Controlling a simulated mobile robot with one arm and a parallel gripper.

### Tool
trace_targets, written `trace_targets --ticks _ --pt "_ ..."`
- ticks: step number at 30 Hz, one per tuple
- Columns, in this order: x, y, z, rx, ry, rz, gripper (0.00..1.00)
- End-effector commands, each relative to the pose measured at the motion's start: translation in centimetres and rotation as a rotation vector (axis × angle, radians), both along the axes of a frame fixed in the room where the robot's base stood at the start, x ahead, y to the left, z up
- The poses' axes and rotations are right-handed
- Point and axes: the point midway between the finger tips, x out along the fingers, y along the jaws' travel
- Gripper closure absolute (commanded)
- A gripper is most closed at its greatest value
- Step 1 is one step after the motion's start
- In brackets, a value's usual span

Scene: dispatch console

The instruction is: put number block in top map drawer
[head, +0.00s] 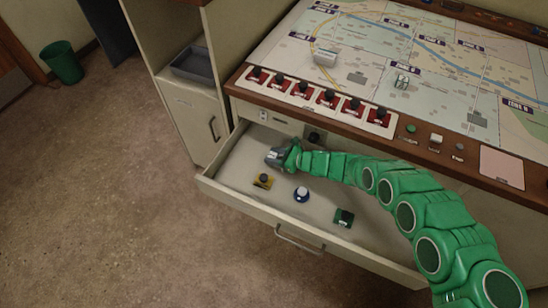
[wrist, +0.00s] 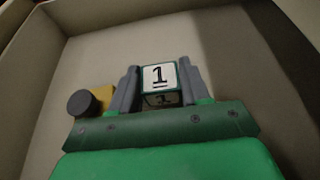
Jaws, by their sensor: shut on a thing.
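A white number block (wrist: 159,77) with green edges and a black "1" sits between the two grey fingers of my gripper (wrist: 160,88) in the wrist view. My gripper (head: 275,156) is shut on it, at the left part of the open top map drawer (head: 240,204). I cannot tell whether the block touches the drawer floor.
In the drawer lie a yellow piece with a black knob (head: 263,181), a blue-and-white piece (head: 301,194) and a green piece with a black knob (head: 344,217).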

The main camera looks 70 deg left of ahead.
Motion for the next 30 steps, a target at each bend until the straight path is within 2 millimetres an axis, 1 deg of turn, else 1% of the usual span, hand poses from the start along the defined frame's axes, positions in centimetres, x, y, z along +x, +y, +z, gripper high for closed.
trace_targets --ticks 1,4,15,16,18,21,30 --pt "-0.20 -0.01 -0.48 -0.001 0.003 0.001 0.83" --pt "-0.16 -0.03 -0.94 -0.001 0.001 0.002 0.83" --pt "-0.07 -0.01 -1.15 0.000 0.000 0.001 0.83" --pt "-0.05 -0.01 -1.18 0.000 0.000 0.001 0.53" --pt "-0.05 -0.01 -1.15 0.000 0.000 0.001 0.42" --pt "-0.05 -0.01 -1.15 0.000 0.000 0.001 0.29" --pt "-0.06 -0.01 -1.10 0.000 0.000 0.001 0.29"
